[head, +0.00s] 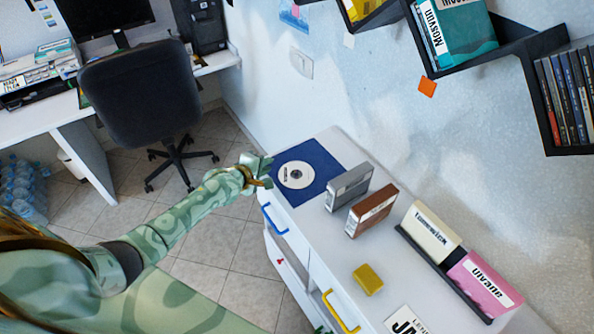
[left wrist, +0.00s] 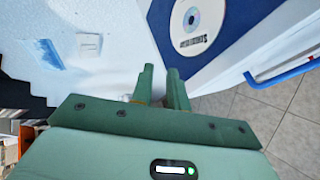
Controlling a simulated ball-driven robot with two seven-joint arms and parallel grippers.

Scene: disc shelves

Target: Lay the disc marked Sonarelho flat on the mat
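A white disc (head: 296,175) with a dark hole and a printed label lies flat on the dark blue mat (head: 322,160), at the far left end of the white cabinet top. The label is too small to read surely. In the left wrist view the disc (left wrist: 190,22) and the mat (left wrist: 225,55) are partly cut off by the top edge. My left gripper (head: 265,171) is beside the mat's left edge, apart from the disc. Its two fingers (left wrist: 161,75) stand a little apart with nothing between them. My right gripper is not in view.
On the cabinet (head: 335,240) stand a grey case (head: 349,187), a brown case (head: 371,210), a yellow block (head: 368,279) and a dark rack (head: 430,260) with two labelled cases. Wall shelves (head: 520,50) hang above. A chair (head: 140,90) stands at the left.

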